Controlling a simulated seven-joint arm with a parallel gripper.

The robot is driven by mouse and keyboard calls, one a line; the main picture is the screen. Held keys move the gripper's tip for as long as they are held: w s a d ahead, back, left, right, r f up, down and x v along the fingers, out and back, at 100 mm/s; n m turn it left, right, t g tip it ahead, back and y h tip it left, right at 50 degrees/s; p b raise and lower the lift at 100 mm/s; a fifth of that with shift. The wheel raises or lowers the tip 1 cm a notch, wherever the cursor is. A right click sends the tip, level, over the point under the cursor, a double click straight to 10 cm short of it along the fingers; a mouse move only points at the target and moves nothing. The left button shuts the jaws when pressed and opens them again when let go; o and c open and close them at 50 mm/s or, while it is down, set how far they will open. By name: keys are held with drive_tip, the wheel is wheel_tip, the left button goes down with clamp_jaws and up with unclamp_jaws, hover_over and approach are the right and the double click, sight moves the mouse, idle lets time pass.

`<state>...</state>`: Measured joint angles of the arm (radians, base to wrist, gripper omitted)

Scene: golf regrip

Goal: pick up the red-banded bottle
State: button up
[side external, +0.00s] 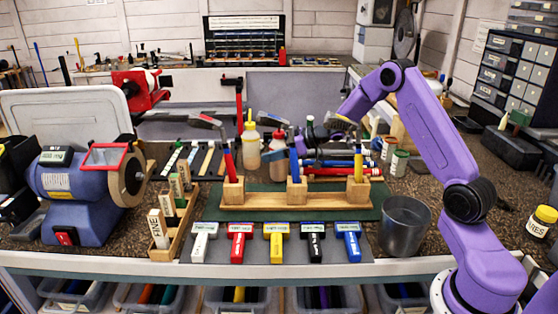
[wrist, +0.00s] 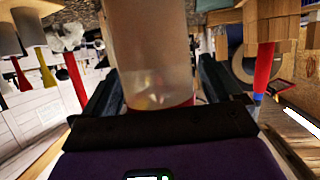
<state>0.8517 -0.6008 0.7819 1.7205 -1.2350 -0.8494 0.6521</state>
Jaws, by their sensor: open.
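The red-banded bottle (wrist: 150,45) is large and translucent in the wrist view, with a strip of red at its lower edge. My gripper (wrist: 157,70) is open, with one dark finger on each side of the bottle. I cannot tell whether either finger touches it. In the side view a pale bottle with red on its upper part (side external: 273,160) stands behind the wooden club rack, partly hidden by the clubs. My arm reaches in from the right behind the rack, and my gripper is mostly hidden there.
A yellow-tipped bottle (side external: 250,148) stands just left of it. The wooden rack (side external: 265,200) holds upright clubs in front. Small jars (side external: 398,163) stand to the right.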

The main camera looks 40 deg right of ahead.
sight(275, 132)
drive_tip(key=shift+a, duration=0.1)
drive_tip(key=shift+c, duration=0.2)
drive_tip(key=c, duration=1.2)
drive_tip(key=shift+o, duration=0.2)
drive_tip(key=shift+r, duration=0.1)
drive_tip(key=shift+w+r, duration=0.1)
drive_tip(key=shift+r, duration=0.35)
drive_tip(key=r, duration=0.6)
drive_tip(key=shift+s+d+r, duration=0.15)
drive_tip(key=shift+s+d, duration=0.05)
drive_tip(key=s+d, duration=1)
drive_tip(key=s, duration=0.4)
drive_tip(key=shift+s+f, duration=0.15)
drive_tip(key=shift+f, duration=0.05)
drive_tip(key=shift+d, duration=0.15)
